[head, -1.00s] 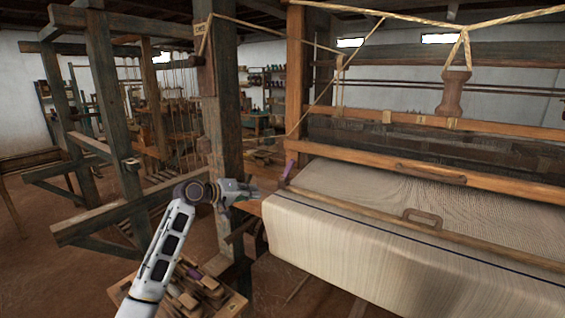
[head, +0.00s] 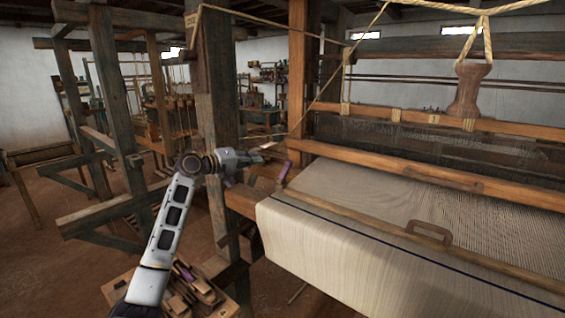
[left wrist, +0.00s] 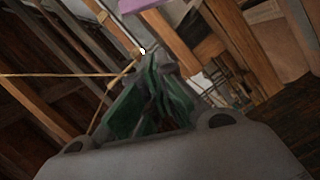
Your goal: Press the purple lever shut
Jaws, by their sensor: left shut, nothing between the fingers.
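The purple lever (head: 284,172) is a short piece standing tilted at the left end of the wooden beam in front of the woven cloth. In the left wrist view, a purple bar (left wrist: 136,5) at the top edge appears to be the same lever, cut off by the frame. My left gripper (head: 257,156) is shut and empty, just left of the lever and slightly above its top. A small gap shows between them. Its green-padded fingers (left wrist: 153,95) fill the middle of the left wrist view. My right gripper is not in view.
The cream cloth (head: 330,235) covers the loom front, with a wooden handle (head: 428,231) on it. A dark upright post (head: 217,110) stands behind my left arm. A crate of wooden pieces (head: 112,290) sits low at left. Ropes hang above the loom.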

